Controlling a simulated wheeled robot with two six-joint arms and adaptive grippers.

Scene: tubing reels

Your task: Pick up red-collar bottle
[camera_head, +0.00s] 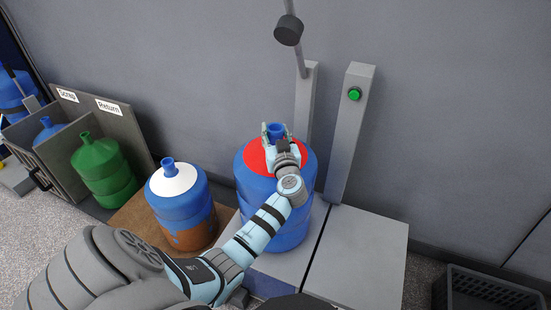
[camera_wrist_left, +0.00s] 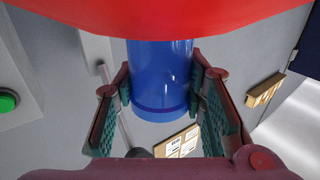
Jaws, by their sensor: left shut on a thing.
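The red-collar bottle (camera_head: 251,194) is a large blue jug with a red collar and a blue neck. It is upright over a light grey block in the middle of the head view. My left gripper (camera_head: 277,147) is at the top of it, shut on the neck. In the left wrist view, the blue neck (camera_wrist_left: 160,70) sits between the two finger pads, with the red collar (camera_wrist_left: 160,14) filling the top. My left forearm hides part of the bottle's front, and I cannot tell whether its base touches the block. My right gripper is not in view.
A white-collar bottle (camera_head: 178,203) stands close on the left, on a brown mat (camera_head: 134,214). A green bottle (camera_head: 104,172) stands by the "Scrap" and "Return" bins. A grey post with a green button (camera_head: 354,94) rises behind right. A black crate (camera_head: 487,290) is at lower right.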

